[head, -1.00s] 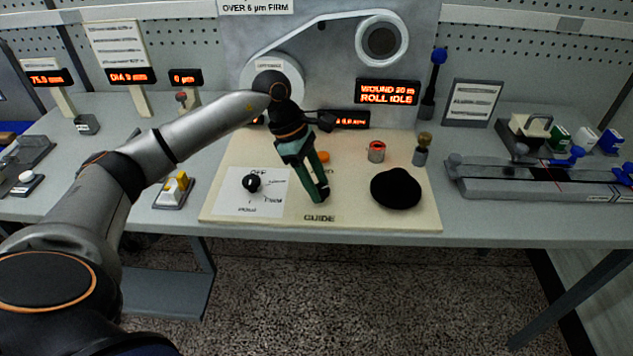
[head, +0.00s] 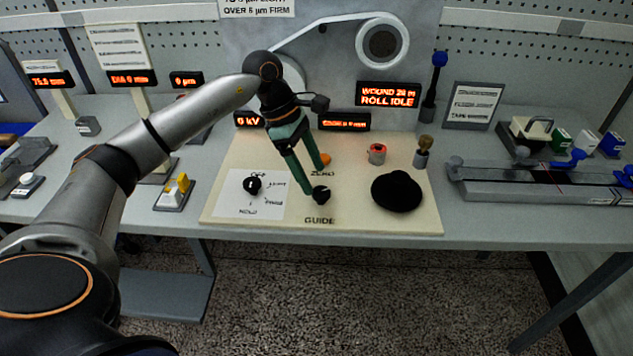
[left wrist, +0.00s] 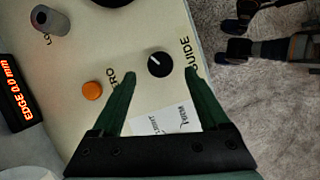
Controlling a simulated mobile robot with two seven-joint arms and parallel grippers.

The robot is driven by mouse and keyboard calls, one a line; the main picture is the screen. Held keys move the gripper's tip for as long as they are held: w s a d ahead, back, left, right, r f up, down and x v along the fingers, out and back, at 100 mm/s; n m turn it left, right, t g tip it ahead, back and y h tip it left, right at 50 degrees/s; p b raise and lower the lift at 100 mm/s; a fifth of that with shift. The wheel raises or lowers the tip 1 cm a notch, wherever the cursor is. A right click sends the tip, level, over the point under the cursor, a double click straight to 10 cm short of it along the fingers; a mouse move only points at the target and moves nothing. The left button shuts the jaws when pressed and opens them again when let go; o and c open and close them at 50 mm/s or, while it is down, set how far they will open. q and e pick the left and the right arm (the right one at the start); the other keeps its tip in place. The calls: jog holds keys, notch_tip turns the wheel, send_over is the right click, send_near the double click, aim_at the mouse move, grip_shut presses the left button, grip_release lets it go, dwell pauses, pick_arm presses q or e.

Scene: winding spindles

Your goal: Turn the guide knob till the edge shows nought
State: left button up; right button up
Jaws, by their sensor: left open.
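The black guide knob (head: 321,194) stands above the word GUIDE on the cream panel (head: 415,218). It also shows in the left wrist view (left wrist: 160,64), with a white pointer mark. My left gripper (head: 315,179) is open, its green fingers spread, above the panel by the knob. In the left wrist view the knob lies between the fingertip lines (left wrist: 161,72), a little beyond them, and nothing is gripped. My right gripper is not in view.
An orange button (left wrist: 92,91) sits near ZERO, close to one finger. The display (head: 388,94) reads ROLL IDLE.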

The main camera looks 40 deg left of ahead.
pick_arm(q)
jog(key=v, duration=0.8)
jog(key=shift+a+r, duration=0.15)
jog(key=shift+r, duration=0.2)
jog(key=shift+s, duration=0.1)
